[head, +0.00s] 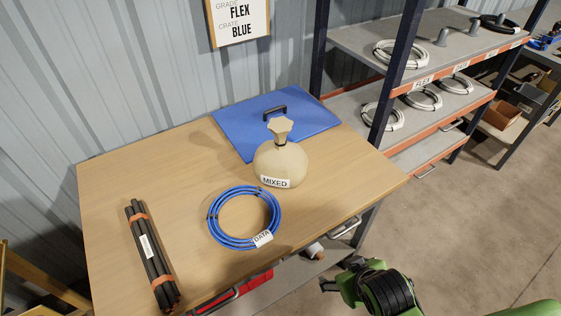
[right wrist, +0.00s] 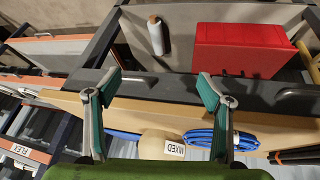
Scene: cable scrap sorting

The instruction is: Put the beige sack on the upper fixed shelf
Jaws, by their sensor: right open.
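The beige sack (head: 280,160), with a tied neck and a "MIXED" label, stands upright on the wooden workbench (head: 190,150). It touches or nearly touches the front edge of a blue lid with a black handle. In the right wrist view the sack (right wrist: 157,147) shows only partly, beyond the bench edge. The upper shelf (head: 440,52) of the rack at right is grey with an orange labelled front edge. My right gripper (head: 338,277) is low in front of the bench, apart from the sack; in the right wrist view its two fingers (right wrist: 160,88) are spread and empty. My left gripper is out of view.
A blue "DATA" cable coil (head: 243,243) lies just in front of the sack. A black rod bundle (head: 152,258) lies at left. White coils (head: 397,54) and grey pieces occupy parts of the upper shelf. Dark posts (head: 397,75) frame the rack. A red box (right wrist: 240,45) is under the bench.

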